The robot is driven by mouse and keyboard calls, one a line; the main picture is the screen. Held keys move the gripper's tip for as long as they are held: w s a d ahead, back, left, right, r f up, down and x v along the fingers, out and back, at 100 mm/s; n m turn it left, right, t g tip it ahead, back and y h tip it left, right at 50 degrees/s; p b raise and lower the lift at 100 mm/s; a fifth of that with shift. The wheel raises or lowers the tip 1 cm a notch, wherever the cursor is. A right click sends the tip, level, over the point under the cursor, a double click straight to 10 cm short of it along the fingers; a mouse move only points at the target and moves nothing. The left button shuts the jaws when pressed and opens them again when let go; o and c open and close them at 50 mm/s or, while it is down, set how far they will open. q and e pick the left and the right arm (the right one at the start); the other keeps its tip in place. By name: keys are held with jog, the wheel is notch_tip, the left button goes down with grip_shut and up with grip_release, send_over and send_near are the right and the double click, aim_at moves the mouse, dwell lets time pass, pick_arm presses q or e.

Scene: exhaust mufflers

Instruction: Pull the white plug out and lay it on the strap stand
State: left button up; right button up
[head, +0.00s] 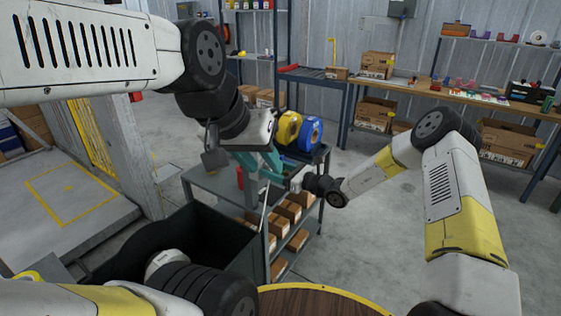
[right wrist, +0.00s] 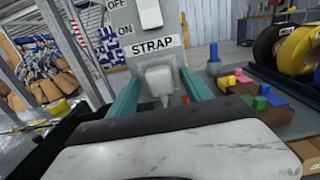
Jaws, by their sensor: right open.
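The white plug (right wrist: 158,80) sits on the front of a grey upright stand labelled STRAP (right wrist: 172,18), just under that label. My right gripper (right wrist: 162,92) is open, with one teal finger on each side of the plug and a visible gap on both sides. The plug's lower end is partly hidden by my gripper's body. In the head view my right arm reaches in from the right to the stand, and the plug cannot be made out there. My left gripper (head: 255,152) is above the grey table, close to the stand; its jaw opening is unclear.
Yellow (head: 287,129) and blue (head: 310,134) spools stand at the table's back right. A black bin (head: 215,240) is at the table's near side. Cardboard boxes (head: 290,212) fill the lower shelves.

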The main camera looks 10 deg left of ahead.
dwell(0.8)
grip_shut()
jog(key=shift+d, duration=0.15)
jog(key=shift+v, duration=2.9)
